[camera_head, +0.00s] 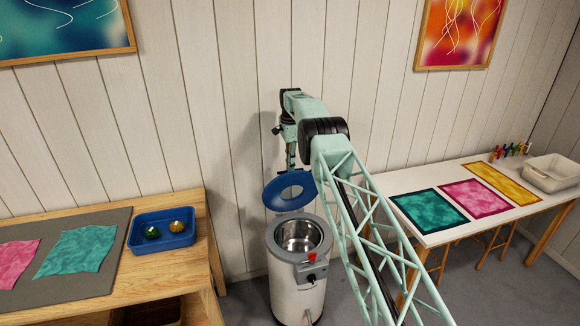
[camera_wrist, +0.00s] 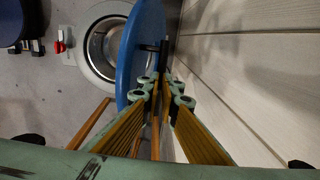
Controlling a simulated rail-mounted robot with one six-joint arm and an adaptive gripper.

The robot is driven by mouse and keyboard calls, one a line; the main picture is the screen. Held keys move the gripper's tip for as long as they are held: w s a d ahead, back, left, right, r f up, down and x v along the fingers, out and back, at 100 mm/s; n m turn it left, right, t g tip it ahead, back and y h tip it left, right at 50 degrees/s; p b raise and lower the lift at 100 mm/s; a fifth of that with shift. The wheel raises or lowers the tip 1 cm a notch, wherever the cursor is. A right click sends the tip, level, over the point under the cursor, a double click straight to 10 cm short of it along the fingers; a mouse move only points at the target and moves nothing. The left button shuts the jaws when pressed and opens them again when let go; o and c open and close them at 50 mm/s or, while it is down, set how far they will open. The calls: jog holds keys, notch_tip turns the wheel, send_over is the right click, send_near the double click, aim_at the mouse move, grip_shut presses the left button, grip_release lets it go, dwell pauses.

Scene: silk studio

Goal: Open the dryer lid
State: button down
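The spin dryer (camera_head: 296,285) is a pale drum with a grey rim, standing against the plank wall. Its blue ring-shaped lid (camera_head: 274,195) is raised and tilted up at the back of the rim, so the metal drum (camera_head: 299,237) shows. In the wrist view the lid (camera_wrist: 140,45) stands nearly edge-on beside the open drum (camera_wrist: 103,42). A dark handle (camera_wrist: 164,53) sticks out from the lid's wall side. My gripper (camera_head: 291,166) points down behind the lid. Its fingertips (camera_wrist: 163,80) are close together at the handle; whether they clasp it is unclear.
A white table (camera_head: 448,232) at right holds coloured cloths and a white basin (camera_head: 552,173). The wall (camera_wrist: 230,70) is close to my gripper.

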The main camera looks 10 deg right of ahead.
jog(key=shift+s+f, duration=0.25)
jog(key=shift+f, duration=0.55)
jog(key=shift+s+f, duration=0.2)
jog(key=shift+f, duration=0.55)
jog(key=c, duration=2.7)
grip_release()
jog(key=shift+w, duration=0.1)
jog(key=shift+c, duration=0.2)
jog(key=shift+r, duration=0.1)
jog(key=shift+w+r, duration=0.15)
jog(key=shift+r, duration=0.55)
notch_tip(320, 180, up, 12)
jog(key=shift+r, duration=0.15)
jog(key=shift+r, duration=0.1)
